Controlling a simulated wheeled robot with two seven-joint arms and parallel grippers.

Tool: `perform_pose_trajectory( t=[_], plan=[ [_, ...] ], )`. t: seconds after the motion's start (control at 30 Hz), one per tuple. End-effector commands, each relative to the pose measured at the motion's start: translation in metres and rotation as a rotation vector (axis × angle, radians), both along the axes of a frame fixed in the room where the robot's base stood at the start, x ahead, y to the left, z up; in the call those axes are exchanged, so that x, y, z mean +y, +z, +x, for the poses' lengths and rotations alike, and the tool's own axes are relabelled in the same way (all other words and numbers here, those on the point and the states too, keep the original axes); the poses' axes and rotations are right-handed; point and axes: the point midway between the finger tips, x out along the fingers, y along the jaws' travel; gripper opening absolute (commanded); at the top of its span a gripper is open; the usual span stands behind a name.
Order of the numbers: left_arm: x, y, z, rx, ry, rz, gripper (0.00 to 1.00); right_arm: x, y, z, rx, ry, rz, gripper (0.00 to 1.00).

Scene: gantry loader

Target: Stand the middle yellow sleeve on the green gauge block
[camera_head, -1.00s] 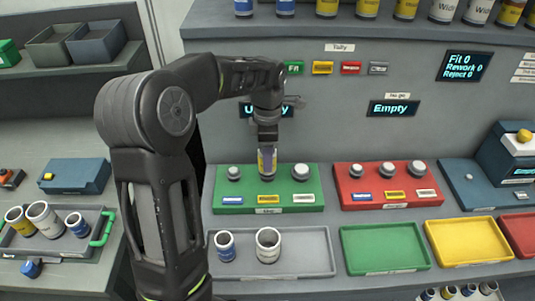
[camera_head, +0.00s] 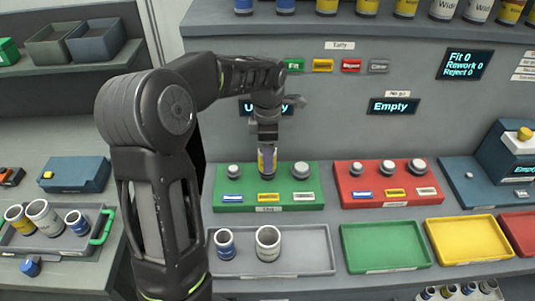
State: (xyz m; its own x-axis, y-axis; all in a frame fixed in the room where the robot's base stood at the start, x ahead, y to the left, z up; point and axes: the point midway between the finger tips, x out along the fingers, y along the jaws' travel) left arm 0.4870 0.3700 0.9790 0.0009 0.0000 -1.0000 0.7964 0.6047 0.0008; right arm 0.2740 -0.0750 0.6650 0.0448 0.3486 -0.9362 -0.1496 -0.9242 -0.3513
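The green gauge block (camera_head: 232,206) sits on the bench in the middle, with a grey plug showing at its left and another at its right. My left gripper (camera_head: 267,157) reaches down over its middle and appears shut on the middle yellow sleeve (camera_head: 261,164). Only the sleeve's yellow edge shows beside the finger. The sleeve looks upright over the middle plug, which is hidden; I cannot tell whether it rests on the block. My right gripper is not in view.
A red gauge block (camera_head: 348,199) stands to the right. In front are a grey tray (camera_head: 305,262) with two sleeves, a green tray (camera_head: 385,248) and a yellow tray (camera_head: 468,240). At left, a green-handled tray (camera_head: 60,252) holds several sleeves. The display above the red block reads Empty.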

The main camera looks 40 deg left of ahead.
Motion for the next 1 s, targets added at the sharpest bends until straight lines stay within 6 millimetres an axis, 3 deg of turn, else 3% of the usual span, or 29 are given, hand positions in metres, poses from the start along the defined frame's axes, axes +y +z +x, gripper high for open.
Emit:
perform_pose_trajectory(
  t=[0.17, 0.53, 1.0],
  plan=[
    [0.0, 0.0, 0.0, 0.0, 0.0, 0.0, 0.7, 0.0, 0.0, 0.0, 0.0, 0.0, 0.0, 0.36],
    [0.0, 0.005, 0.0, 0.0, 0.0, 0.0, 0.7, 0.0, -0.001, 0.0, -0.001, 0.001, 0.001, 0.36],
    [0.0, 0.072, 0.0, -0.001, 0.0, 0.0, 0.7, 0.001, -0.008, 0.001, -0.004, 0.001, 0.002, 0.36]
  ],
)
